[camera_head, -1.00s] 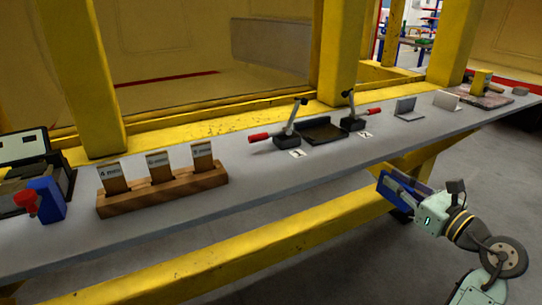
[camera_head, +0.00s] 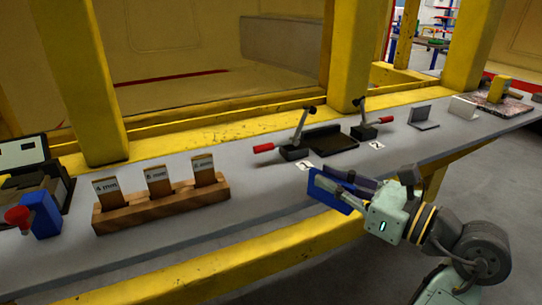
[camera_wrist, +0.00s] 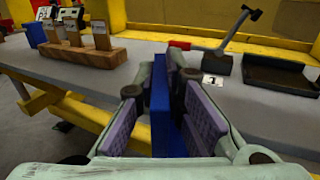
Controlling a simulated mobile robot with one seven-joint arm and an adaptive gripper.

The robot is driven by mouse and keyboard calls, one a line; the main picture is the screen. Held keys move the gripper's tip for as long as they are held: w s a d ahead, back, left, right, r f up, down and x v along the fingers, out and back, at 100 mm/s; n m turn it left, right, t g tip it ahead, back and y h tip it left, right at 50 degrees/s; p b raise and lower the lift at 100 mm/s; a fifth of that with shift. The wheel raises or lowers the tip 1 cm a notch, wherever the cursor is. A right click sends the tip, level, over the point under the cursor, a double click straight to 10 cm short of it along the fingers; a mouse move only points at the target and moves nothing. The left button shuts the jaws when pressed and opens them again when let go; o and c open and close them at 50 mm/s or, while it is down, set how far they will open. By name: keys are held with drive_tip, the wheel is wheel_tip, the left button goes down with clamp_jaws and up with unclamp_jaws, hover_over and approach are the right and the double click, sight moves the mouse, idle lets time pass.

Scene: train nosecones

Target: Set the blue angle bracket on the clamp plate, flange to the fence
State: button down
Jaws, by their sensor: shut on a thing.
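My gripper (camera_head: 355,187) is shut on the blue angle bracket (camera_head: 333,193) and holds it in front of the bench's near edge. In the wrist view the blue bracket (camera_wrist: 160,118) stands edge-on between the purple pads of my gripper (camera_wrist: 178,110). Its flange cannot be made out clearly. The dark clamp plate (camera_head: 328,140) with its raised back fence lies on the bench, beyond my gripper. It also shows at the right of the wrist view (camera_wrist: 280,78). A red-handled toggle clamp (camera_head: 296,146) stands at its left and another clamp (camera_head: 367,128) at its right, both levers raised.
A wooden block (camera_head: 160,205) with several labelled gauges stands left on the bench, beside a blue item with a red knob (camera_head: 40,214). Two grey angle pieces (camera_head: 423,118) (camera_head: 462,107) stand to the right. Yellow posts (camera_head: 348,60) rise behind.

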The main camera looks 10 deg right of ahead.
drive_tip(key=p+x, duration=0.3)
drive_tip(key=x, duration=1)
drive_tip(key=shift+w+a+r, duration=0.1)
drive_tip(key=shift+w+a, duration=0.1)
drive_tip(key=shift+a, duration=0.15)
drive_tip(key=p+x, duration=0.1)
drive_tip(key=x, duration=0.1)
drive_tip(key=shift+w+a, duration=0.25)
drive_tip(key=shift+w, duration=0.05)
drive_tip(key=shift+w+f+p, duration=0.1)
drive_tip(key=shift+f+p, duration=0.25)
drive_tip(key=shift+f, duration=0.5)
drive_tip(key=shift+f, duration=0.2)
drive_tip(key=c, duration=1.7)
unclamp_jaws()
drive_tip(key=shift+r, duration=0.1)
